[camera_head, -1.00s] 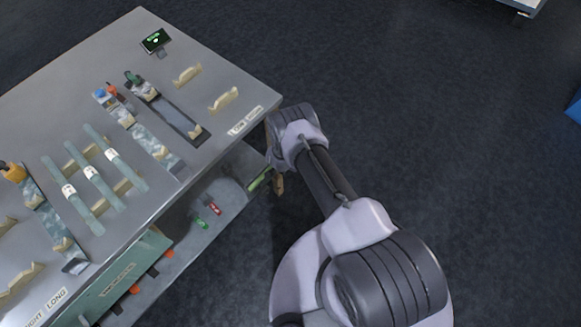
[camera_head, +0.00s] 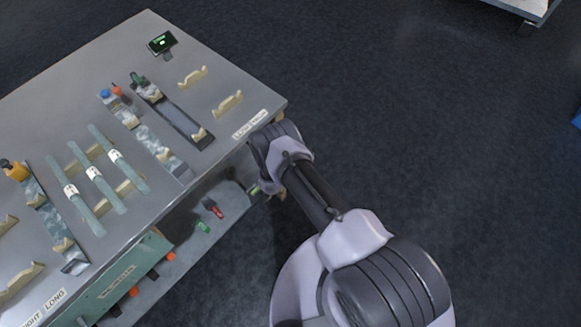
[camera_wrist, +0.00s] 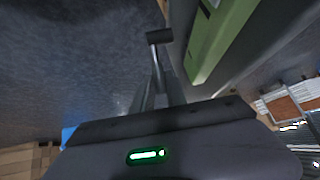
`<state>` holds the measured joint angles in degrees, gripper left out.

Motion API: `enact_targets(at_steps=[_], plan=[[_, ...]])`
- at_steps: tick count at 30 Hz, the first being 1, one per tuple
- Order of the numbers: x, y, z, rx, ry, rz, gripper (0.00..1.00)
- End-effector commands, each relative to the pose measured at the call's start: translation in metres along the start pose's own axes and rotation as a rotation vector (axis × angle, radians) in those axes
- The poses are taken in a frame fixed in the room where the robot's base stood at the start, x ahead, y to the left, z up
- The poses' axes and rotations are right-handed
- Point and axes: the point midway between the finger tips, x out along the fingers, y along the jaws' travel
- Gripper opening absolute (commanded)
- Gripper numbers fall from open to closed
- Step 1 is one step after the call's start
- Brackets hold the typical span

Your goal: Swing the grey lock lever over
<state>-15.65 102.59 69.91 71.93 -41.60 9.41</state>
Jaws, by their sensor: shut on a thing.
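In the wrist view my gripper (camera_wrist: 158,75) reaches up the middle of the picture, its narrow fingers close together. They are shut on a small dark grey piece (camera_wrist: 159,36) at their tips, which looks like the grey lock lever. Most of the lever is hidden, so its full angle cannot be told. A long green part (camera_wrist: 220,40) lies just right of the fingertips, apart from them. In the head view my wrist is low at the bench's right edge, beside the lower shelf, and the fingers and lever are mostly hidden behind it.
The grey bench top (camera_head: 226,75) holds glass tubes (camera_head: 93,173) on beige cradles, clamp rails and a small green-lit display (camera_head: 161,43). The lower shelf (camera_head: 180,262) carries a red clip (camera_head: 213,209) and a green clip (camera_head: 203,227). Open dark floor (camera_head: 400,110) lies to the right.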

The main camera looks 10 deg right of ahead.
Motion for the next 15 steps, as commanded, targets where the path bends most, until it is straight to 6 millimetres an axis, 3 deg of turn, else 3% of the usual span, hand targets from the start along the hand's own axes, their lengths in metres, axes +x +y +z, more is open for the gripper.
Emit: enact_targets(at_steps=[1, 2, 3, 11, 15], plan=[[0.000, -0.002, 0.000, -0.001, 0.000, -0.003, 0.00], [0.000, -0.002, 0.000, -0.001, 0.000, -0.003, 0.19], [0.000, -0.002, 0.000, -0.001, 0.000, -0.003, 0.26], [-0.001, -0.001, 0.000, 0.000, -0.001, -0.001, 0.26], [-0.015, -0.001, -0.002, -0.002, -0.002, -0.001, 0.26]])
